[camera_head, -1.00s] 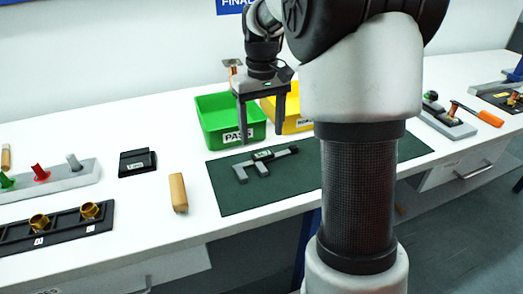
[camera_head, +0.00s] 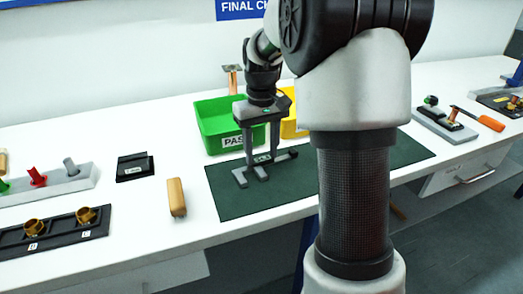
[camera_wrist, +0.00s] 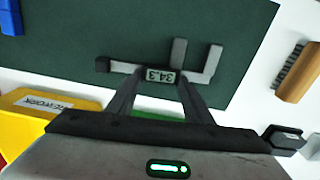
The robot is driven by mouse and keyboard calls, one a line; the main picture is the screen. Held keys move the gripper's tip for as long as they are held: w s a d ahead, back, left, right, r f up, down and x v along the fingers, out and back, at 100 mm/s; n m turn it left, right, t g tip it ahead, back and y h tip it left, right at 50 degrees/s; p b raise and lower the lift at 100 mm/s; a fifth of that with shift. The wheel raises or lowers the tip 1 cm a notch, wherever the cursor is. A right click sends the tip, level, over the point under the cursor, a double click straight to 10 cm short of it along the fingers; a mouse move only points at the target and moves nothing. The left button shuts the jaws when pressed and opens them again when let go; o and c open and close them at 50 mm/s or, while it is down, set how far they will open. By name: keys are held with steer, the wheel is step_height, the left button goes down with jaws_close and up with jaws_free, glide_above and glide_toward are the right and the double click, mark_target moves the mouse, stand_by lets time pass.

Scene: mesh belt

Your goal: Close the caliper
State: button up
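The caliper (camera_head: 262,172) lies flat on the dark green mat (camera_head: 232,203). In the wrist view the caliper (camera_wrist: 205,76) has its two jaws apart, with a clear gap between them. Its small display (camera_wrist: 158,76) appears to read 34.3. My gripper (camera_head: 261,153) points down right over the caliper. Its fingers are spread, and in the wrist view my gripper (camera_wrist: 158,84) has one finger at each side of the display. I cannot tell whether the fingertips touch the caliper. The fingers hide part of its beam.
A green bin (camera_head: 213,119) labelled PASS and a yellow bin (camera_head: 289,128) stand behind the mat. A wooden-handled brush (camera_head: 176,197) and a black block (camera_head: 134,167) lie left of it. An orange-handled tool (camera_head: 490,124) lies far right. The mat's left part is clear.

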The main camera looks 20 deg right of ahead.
steer(key=shift+c, duration=1.4)
steer(key=shift+s+a+p, duration=0.1)
steer(key=shift+a+p, duration=0.3)
steer(key=shift+a, duration=1.6)
steer(key=o, duration=1.5)
steer(key=shift+r, duration=0.15)
step_height(320, 180, up, 17)
steer(key=p, duration=0.4)
steer(key=shift+r, duration=0.1)
